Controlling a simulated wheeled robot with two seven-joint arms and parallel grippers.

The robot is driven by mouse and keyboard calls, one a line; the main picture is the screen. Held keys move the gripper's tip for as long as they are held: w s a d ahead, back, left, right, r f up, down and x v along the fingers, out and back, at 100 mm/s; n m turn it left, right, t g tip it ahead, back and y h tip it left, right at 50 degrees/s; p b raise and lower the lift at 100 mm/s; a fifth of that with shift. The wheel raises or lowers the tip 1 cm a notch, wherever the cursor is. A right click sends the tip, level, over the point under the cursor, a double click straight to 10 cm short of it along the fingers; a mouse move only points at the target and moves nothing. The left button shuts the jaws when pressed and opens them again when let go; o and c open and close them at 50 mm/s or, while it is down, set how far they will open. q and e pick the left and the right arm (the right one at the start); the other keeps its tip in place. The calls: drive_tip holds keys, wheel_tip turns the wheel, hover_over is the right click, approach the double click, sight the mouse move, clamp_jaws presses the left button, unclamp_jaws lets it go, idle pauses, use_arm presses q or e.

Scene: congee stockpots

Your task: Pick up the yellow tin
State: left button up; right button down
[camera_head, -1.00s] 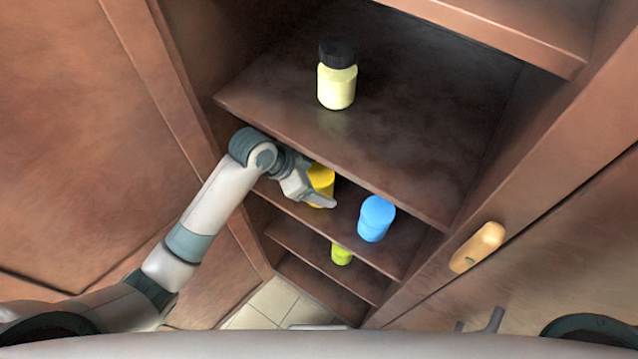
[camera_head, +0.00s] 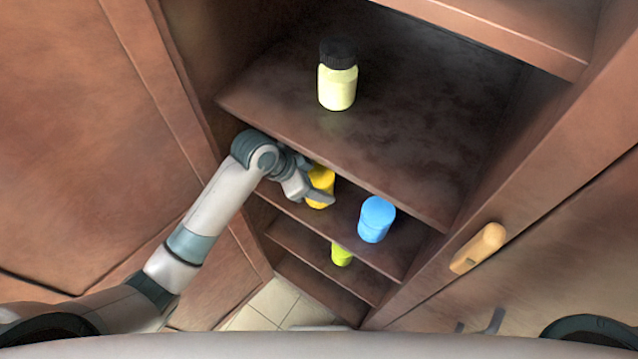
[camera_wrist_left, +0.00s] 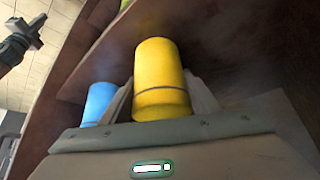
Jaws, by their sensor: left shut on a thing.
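The yellow tin (camera_head: 321,184) stands on the second shelf, partly hidden by my left gripper and the shelf edge above. My left gripper (camera_head: 317,193) is shut on it, with one finger across its front. In the left wrist view the yellow tin (camera_wrist_left: 161,80) is upright between the two pale fingers (camera_wrist_left: 165,103). My right gripper (camera_head: 478,322) shows only as two grey fingertips, apart and empty, at the bottom right.
A blue tin (camera_head: 376,219) stands just right on the same shelf. A pale yellow jar with a black lid (camera_head: 337,75) is on the shelf above, and a lime tin (camera_head: 341,254) is below. A wooden handle (camera_head: 478,248) is on the right.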

use_arm(q)
drive_tip(key=shift+r+b, duration=0.2)
drive_tip(key=shift+b, duration=0.5)
drive_tip(key=shift+s+a, duration=0.1)
drive_tip(key=shift+s, duration=0.2)
drive_tip(key=s+a+b, duration=0.2)
drive_tip(key=s, duration=0.6)
drive_tip(key=s+a+b, duration=0.3)
drive_tip(key=s, duration=0.5)
drive_tip(key=shift+s+a+r, duration=0.15)
drive_tip(key=shift+s+a, duration=0.05)
drive_tip(key=shift+s, duration=0.05)
drive_tip(key=shift+b, duration=0.3)
